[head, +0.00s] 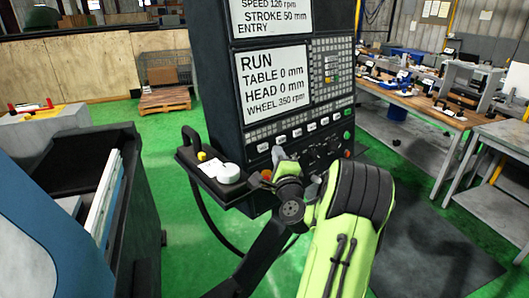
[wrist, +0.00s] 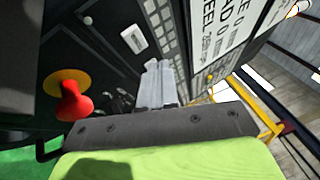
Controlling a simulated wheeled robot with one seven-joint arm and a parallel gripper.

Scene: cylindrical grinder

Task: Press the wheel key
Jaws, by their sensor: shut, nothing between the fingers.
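The control panel (head: 300,115) stands upright in the middle of the head view. A row of white keys, one of them (head: 297,133), runs below its screen; their labels are too small to read, so I cannot tell which is the wheel key. My gripper (head: 278,153) is shut and empty in front of the panel's lower left, close to the left end of this row. In the wrist view my shut fingers (wrist: 157,86) point at the panel, with one white key (wrist: 134,39) up and left of the tips. I cannot tell whether they touch anything.
The screen (head: 273,83) reads RUN, table 0 mm, head 0 mm, wheel 350 rpm. A red mushroom button (wrist: 73,100) on a yellow base is left of my fingers. A shelf with a white knob (head: 228,172) juts out left of the panel. Green floor lies around.

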